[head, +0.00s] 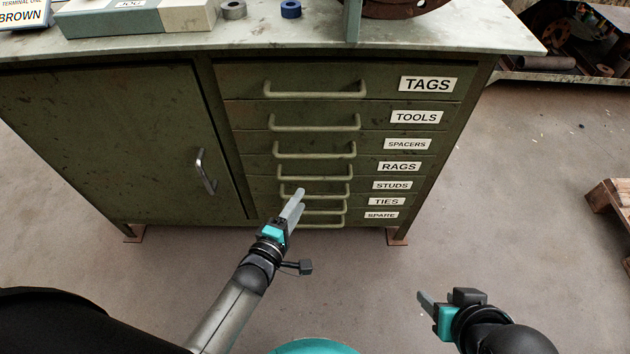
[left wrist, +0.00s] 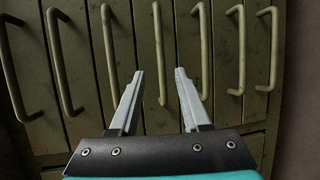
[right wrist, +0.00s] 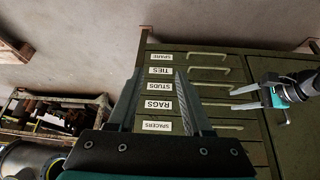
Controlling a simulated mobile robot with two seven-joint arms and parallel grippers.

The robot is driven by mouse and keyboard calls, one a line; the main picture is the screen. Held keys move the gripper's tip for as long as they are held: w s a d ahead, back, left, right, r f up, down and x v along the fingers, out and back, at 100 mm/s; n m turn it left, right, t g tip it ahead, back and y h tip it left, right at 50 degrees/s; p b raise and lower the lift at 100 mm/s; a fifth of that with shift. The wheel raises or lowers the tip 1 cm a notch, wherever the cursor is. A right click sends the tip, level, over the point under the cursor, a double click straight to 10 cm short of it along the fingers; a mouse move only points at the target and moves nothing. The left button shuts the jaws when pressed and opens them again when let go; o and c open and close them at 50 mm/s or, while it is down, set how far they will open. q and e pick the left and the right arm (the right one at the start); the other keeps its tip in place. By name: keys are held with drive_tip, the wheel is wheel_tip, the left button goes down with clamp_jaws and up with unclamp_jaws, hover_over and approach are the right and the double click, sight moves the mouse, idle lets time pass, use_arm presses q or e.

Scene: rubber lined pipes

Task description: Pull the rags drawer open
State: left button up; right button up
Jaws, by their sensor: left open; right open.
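The rags drawer (head: 255,167) is the fourth down in a green cabinet, marked by a white RAGS label (head: 399,167). It looks shut, flush with its neighbours. Its bar handle (head: 314,175) also shows in the left wrist view (left wrist: 157,45), lined up between the fingers. My left gripper (head: 297,200) is open and empty in front of the drawers; I cannot tell whether its tips reach around the bar. My right gripper (head: 428,303) is open and empty, low at the right, away from the cabinet. The RAGS label shows upside down in the right wrist view (right wrist: 159,105).
Similar drawers lie above and below, with TAGS (head: 429,84), SPACERS (head: 407,144) and STUDS (head: 392,185) labels and closely spaced handles. A cabinet door (head: 120,140) is at left. A pallet (head: 610,205) lies at right. The floor before the cabinet is clear.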

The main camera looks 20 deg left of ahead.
sight(314, 179)
use_arm(q)
drive_tip(key=shift+b+x, duration=2.5)
drive_tip(key=shift+x, duration=2.6)
use_arm(e)
drive_tip(key=w+a+r+t+y, duration=0.2)
drive_tip(key=w+a+t+y, duration=0.2)
drive_tip(key=a+t, duration=0.5)
drive_tip(key=shift+a+r+t+y, duration=0.25)
drive_tip(key=shift+a+t+y, duration=0.05)
drive_tip(key=shift+y, duration=0.2)
use_arm(q)
clamp_jaws()
drive_tip(key=shift+s+a, duration=0.1)
